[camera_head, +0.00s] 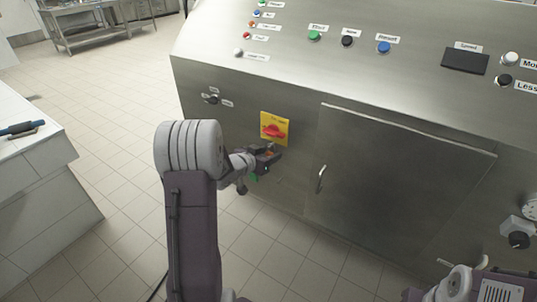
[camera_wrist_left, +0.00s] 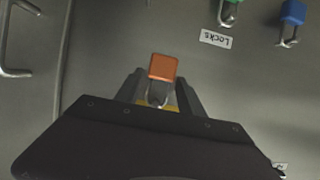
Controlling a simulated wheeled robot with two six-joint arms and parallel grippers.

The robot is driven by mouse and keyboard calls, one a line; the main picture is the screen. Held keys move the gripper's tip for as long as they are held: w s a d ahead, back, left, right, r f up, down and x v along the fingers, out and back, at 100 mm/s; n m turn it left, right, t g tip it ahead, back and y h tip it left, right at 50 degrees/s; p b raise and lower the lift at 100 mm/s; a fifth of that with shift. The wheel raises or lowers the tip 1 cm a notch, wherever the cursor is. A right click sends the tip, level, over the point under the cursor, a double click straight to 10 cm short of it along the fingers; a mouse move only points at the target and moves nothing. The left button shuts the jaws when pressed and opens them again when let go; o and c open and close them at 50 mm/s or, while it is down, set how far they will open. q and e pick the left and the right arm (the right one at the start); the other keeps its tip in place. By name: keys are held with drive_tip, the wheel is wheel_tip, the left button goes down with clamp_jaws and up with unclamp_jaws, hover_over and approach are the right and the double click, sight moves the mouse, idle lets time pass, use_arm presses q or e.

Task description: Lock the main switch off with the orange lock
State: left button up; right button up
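The main switch (camera_head: 274,130) is a red knob on a yellow plate on the machine's steel front. My left gripper (camera_head: 270,153) is at the machine front, just below the yellow plate. In the left wrist view the orange lock (camera_wrist_left: 163,68) sits between the gripper's two fingers (camera_wrist_left: 160,92), which appear closed on it near its shackle. A yellow patch (camera_wrist_left: 172,108) shows behind the fingers, partly hidden by the gripper body. Whether the shackle touches the switch cannot be told. My right gripper's fingers do not show.
A green lock (camera_wrist_left: 232,3) and a blue lock (camera_wrist_left: 292,12) hang by the "Locks" label (camera_wrist_left: 215,39). A cabinet door (camera_head: 395,185) with a handle (camera_head: 321,179) is right of the switch. A white counter (camera_head: 30,150) stands left, with open tiled floor between.

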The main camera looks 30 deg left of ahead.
use_arm(q)
drive_tip(key=shift+o, duration=0.7)
drive_tip(key=shift+s+a+r, duration=0.1)
drive_tip(key=shift+s+r, duration=0.1)
drive_tip(key=shift+s, duration=0.1)
drive_tip(key=p+v, duration=0.2)
drive_tip(key=v, duration=0.6)
drive_tip(key=shift+s+p, duration=0.2)
drive_tip(key=shift+p, duration=0.2)
